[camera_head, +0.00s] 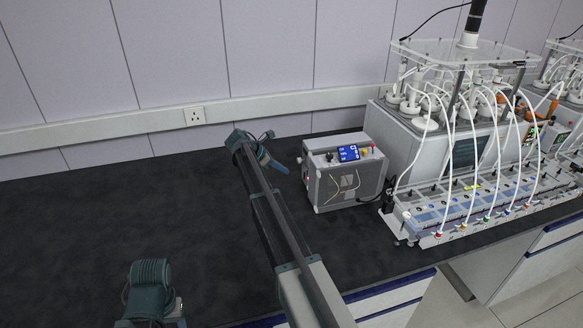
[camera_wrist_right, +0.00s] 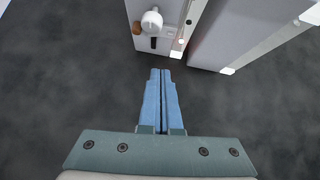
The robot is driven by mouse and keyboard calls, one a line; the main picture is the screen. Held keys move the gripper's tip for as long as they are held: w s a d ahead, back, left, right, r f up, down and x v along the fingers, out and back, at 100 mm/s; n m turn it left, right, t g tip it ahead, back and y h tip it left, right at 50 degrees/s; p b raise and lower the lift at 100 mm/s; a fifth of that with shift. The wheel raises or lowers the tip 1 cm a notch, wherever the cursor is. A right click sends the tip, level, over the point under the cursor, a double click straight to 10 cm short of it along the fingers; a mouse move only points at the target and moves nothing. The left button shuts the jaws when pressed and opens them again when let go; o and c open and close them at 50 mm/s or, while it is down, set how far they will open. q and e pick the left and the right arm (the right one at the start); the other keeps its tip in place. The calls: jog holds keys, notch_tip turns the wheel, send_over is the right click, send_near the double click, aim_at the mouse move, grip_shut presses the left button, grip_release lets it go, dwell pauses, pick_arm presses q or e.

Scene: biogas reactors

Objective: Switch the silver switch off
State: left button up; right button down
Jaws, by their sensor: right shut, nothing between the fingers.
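A grey box-shaped device (camera_head: 345,172) with a blue display (camera_head: 348,153) stands on the dark bench. My right gripper (camera_head: 279,166) is just left of it, apart from it. In the right wrist view the two blue fingers of this gripper (camera_wrist_right: 161,72) are shut with nothing between them. Ahead of the fingertips is a grey panel (camera_wrist_right: 165,8) with a white knob (camera_wrist_right: 152,20), a brown knob (camera_wrist_right: 137,28) and a small black part (camera_wrist_right: 153,43). I cannot make out for sure which part is the silver switch or its position. My left gripper's fingers do not show.
A reactor unit (camera_head: 400,135) with white tubes and a long tray of coloured fittings (camera_head: 450,222) stands to the right. A wall socket (camera_head: 194,116) is on the trunking behind. The bench (camera_head: 80,230) is clear on the left.

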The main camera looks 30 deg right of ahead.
pick_arm(q)
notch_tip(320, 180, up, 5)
jog(key=p, duration=0.4)
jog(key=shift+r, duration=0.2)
pick_arm(e)
jog(key=v, duration=0.7)
jog(key=shift+r, duration=0.3)
